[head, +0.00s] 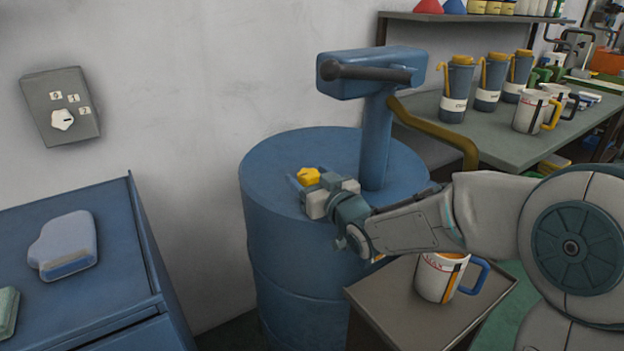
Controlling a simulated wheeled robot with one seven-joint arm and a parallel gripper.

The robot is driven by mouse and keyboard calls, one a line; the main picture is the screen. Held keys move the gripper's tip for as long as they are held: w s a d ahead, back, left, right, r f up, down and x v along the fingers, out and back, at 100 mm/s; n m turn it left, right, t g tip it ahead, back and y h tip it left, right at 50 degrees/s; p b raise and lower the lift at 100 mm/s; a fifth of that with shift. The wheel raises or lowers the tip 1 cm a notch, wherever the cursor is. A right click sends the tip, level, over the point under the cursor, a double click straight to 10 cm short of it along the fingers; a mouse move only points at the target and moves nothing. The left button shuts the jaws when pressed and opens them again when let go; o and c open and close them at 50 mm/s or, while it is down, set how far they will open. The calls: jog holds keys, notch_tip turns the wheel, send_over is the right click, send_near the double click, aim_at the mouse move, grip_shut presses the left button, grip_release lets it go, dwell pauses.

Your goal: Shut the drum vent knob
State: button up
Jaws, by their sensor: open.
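The drum vent knob (309,176) is a small yellow knob on the top of the blue drum (275,158). My gripper (306,184) is at the drum top, reaching in from the right. Its jaws are open, with the knob at or between the fingers. I cannot tell whether the fingers touch the knob. The knob's base and part of the drum top are hidden behind my gripper.
A blue pump (374,120) with a dark handle rises from the drum behind my gripper; its ochre hose (435,130) bends right. A mug (440,277) stands on a small grey table (385,300) below my arm. A blue cabinet (110,290) stands left.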

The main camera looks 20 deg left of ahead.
jog(key=shift+d, duration=0.1)
jog(key=c, duration=1)
